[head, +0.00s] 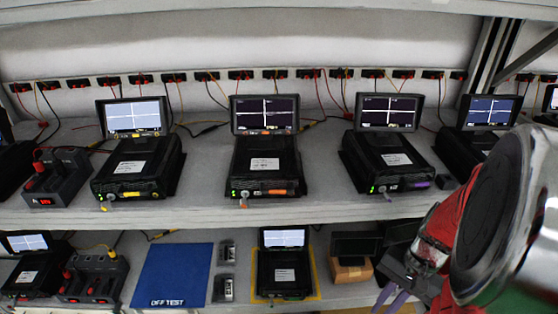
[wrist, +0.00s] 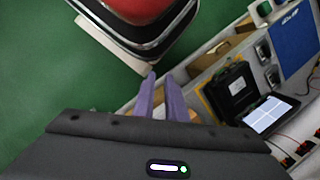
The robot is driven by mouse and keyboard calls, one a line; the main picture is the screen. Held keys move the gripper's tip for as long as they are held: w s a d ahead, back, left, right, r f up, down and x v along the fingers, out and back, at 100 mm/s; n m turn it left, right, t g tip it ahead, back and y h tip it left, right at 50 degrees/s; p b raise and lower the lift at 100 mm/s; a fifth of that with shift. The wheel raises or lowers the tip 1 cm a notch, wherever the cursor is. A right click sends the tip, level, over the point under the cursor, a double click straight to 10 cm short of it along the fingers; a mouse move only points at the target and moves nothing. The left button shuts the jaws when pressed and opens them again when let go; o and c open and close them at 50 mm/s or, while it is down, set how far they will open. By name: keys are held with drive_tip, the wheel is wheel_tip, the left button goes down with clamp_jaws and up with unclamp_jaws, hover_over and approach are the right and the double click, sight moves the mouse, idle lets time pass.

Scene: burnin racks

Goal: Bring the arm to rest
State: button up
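My gripper (head: 390,298) is at the lower right of the head view, in front of the lower shelf's right part. Its two purple fingers also show in the wrist view (wrist: 161,76), pointing up the picture. A narrow gap shows between them and I see nothing held. My arm's red and silver links fill the right side of the head view and hide part of the racks there. In the wrist view the fingers are over green floor and the edge of the lower shelf.
The upper shelf (head: 325,212) carries several black units with screens. On the lower shelf are a blue mat marked "OFF TEST" (head: 172,272), a black unit (head: 284,272) on a yellow-bordered spot, and a cardboard box (head: 350,273) near my gripper. Green floor (wrist: 40,60) is clear.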

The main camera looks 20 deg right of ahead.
drive_tip(key=w+a+r+n+t+h, duration=0.1)
drive_tip(key=w+a+r+n+t, duration=0.2)
drive_tip(key=a+r, duration=0.6)
drive_tip(key=w+a+r+n+t+h, duration=0.2)
drive_tip(key=w+a+r+n+t, duration=0.1)
drive_tip(key=a+r+n, duration=0.5)
drive_tip(key=shift+a+r, duration=0.5)
drive_tip(key=shift+r, duration=0.45)
